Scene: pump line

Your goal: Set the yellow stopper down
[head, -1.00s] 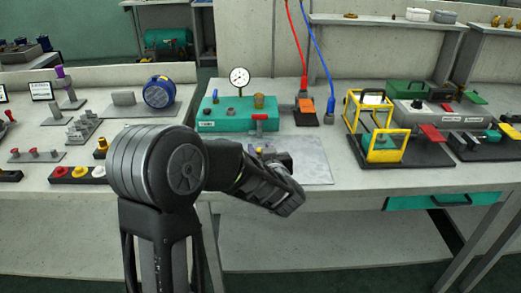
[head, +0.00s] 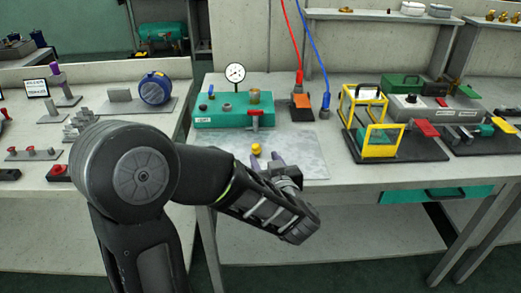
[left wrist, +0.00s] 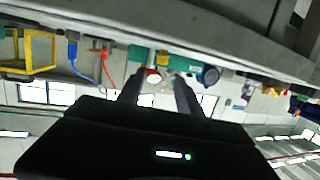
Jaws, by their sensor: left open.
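The yellow stopper (head: 256,150) stands on the grey plate (head: 308,160) in front of the green pump box (head: 222,117) in the head view. My left gripper (head: 267,160) is open, its fingers empty and pointing toward the box. The stopper shows just beyond the fingertips, apart from them as far as I can see. In the left wrist view, which is upside down, the two fingers (left wrist: 158,88) are spread. A small yellow shape between them there may be the stopper. My right gripper is not in view.
A pressure gauge (head: 235,73) rises from the pump box, and a red handle (head: 255,113) is on its front. A yellow frame (head: 378,138) stands to the right and a blue motor (head: 155,89) to the left. The plate right of the stopper is clear.

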